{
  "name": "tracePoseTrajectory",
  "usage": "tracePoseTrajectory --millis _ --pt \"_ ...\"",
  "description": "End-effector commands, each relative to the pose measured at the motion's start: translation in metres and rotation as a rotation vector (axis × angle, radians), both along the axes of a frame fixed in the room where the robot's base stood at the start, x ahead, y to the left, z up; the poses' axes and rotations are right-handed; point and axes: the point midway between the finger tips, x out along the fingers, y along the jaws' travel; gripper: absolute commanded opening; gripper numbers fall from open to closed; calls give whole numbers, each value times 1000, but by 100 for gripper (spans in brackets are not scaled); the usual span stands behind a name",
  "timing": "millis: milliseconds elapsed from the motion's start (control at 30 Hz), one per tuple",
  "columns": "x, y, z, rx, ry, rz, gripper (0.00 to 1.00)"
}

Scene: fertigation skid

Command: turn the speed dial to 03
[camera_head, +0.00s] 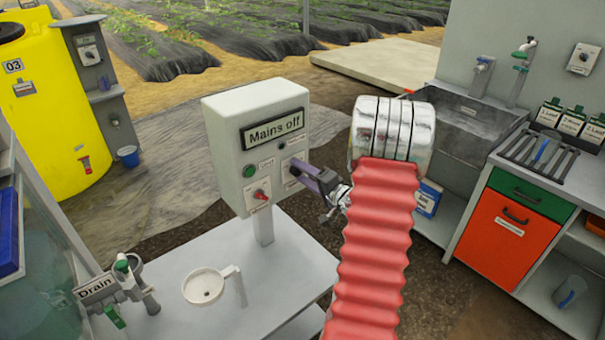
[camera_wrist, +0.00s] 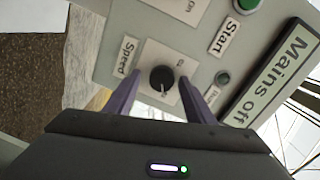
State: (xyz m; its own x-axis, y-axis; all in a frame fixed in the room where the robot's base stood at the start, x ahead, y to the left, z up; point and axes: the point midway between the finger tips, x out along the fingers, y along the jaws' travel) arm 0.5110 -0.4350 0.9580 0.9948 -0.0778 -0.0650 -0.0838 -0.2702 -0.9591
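The speed dial (camera_wrist: 162,79) is a round black knob with a pale pointer mark, on a white plate beside a "Speed" label in the wrist view. It is on the front of the grey control box (camera_head: 223,140) marked "Mains off". My gripper (camera_wrist: 158,100) is open, with its two purple fingers on either side of the dial. I cannot tell whether the fingers touch it. The numbers around the dial are too small to read.
The box also bears a green Start button (camera_head: 249,171) and a red switch (camera_head: 260,194), both close to the dial. Below is a grey table (camera_head: 215,262) with a white cup (camera_head: 203,287). A drain valve (camera_head: 122,280) stands at the left, a sink (camera_head: 470,120) at the right.

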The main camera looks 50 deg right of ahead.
Motion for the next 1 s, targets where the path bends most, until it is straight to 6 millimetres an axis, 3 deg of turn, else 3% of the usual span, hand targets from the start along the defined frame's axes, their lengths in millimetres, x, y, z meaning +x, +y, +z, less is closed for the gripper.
tracePoseTrajectory --millis 267,433,1000 --pt "-1 1 1 -2 -2 2 49" --pt "-12 1 2 -2 -2 1 49" --pt "-102 7 7 -2 -2 -2 49"
